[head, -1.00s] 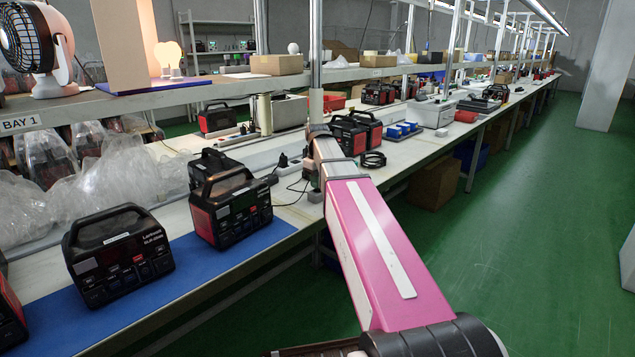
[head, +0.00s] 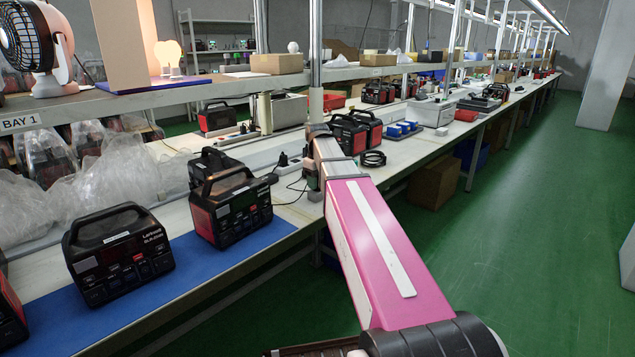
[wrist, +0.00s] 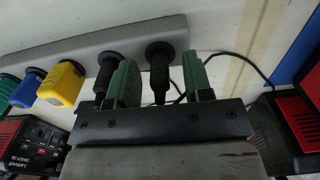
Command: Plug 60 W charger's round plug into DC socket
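In the wrist view my gripper (wrist: 159,64) has its two green fingers apart. A black plug (wrist: 158,52) on the grey power strip (wrist: 220,27) lies between them, with a visible gap to each finger. A second black plug (wrist: 107,62) is just outside the left finger. I cannot tell which of these belongs to the 60 W charger; no round plug is clearly visible. In the head view a black and red power station (head: 232,208) stands at the blue mat's far end, left of my arm. Its DC socket is too small to make out. My gripper is mostly hidden there.
Yellow (wrist: 61,84) and blue (wrist: 27,88) plugs sit further left on the strip. Another power station (head: 119,255) stands nearer on the blue mat (head: 190,285). A shelf post (head: 316,45) rises beside my arm. Thin black cables lie on the bench.

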